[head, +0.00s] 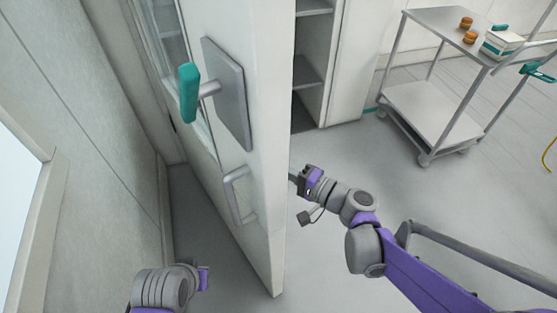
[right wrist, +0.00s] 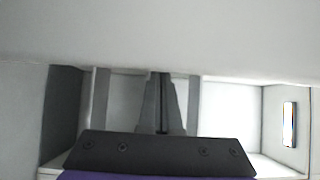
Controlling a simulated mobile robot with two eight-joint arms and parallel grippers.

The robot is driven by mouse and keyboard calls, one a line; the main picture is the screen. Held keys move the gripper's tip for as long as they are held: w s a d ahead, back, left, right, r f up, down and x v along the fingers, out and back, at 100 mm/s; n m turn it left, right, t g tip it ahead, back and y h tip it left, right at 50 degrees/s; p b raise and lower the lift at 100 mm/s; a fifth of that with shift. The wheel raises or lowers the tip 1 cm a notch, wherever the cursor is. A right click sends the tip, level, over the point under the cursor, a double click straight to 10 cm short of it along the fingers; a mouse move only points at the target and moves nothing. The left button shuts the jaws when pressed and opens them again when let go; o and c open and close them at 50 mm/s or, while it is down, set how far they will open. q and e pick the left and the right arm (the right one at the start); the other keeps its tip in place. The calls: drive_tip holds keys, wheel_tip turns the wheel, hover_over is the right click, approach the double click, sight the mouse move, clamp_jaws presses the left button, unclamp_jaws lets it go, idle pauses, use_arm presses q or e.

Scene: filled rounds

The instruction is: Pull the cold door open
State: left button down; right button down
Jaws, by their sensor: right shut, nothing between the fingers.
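The cold door (head: 265,150) is a thick white panel that stands swung out from its opening, its edge facing me. On its left face are a grey plate with a teal lever handle (head: 189,93) and, lower down, a grey pull handle (head: 238,195). My right gripper (head: 300,181) is at the door's right side, past its edge, apart from both handles; its tips are partly hidden in the head view. In the right wrist view its fingers (right wrist: 161,105) are shut and empty, below a broad pale surface. My left gripper (head: 203,279) is low at the left; its fingers cannot be made out.
Grey shelves (head: 308,72) show inside the opening behind the door. A metal cart (head: 425,105) with orange items and a white box (head: 500,43) stands at the back right. A wall (head: 85,130) runs close along the left.

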drive_tip(key=s+a, duration=0.2)
drive_tip(key=a, duration=0.1)
drive_tip(key=s+a, duration=0.2)
drive_tip(key=a, duration=0.1)
drive_tip(key=s+a, duration=0.3)
use_arm(q)
drive_tip(key=shift+s+a+r, duration=0.25)
drive_tip(key=shift+a, duration=0.1)
use_arm(e)
drive_tip(key=shift+w, duration=0.1)
use_arm(q)
drive_tip(key=shift+d, duration=0.1)
use_arm(e)
drive_tip(key=shift+d, duration=0.1)
drive_tip(key=p+v, duration=0.1)
drive_tip(key=v, duration=0.9)
drive_tip(key=shift+s+d, duration=0.25)
drive_tip(key=shift+d, duration=0.1)
use_arm(q)
drive_tip(key=shift+r, duration=0.3)
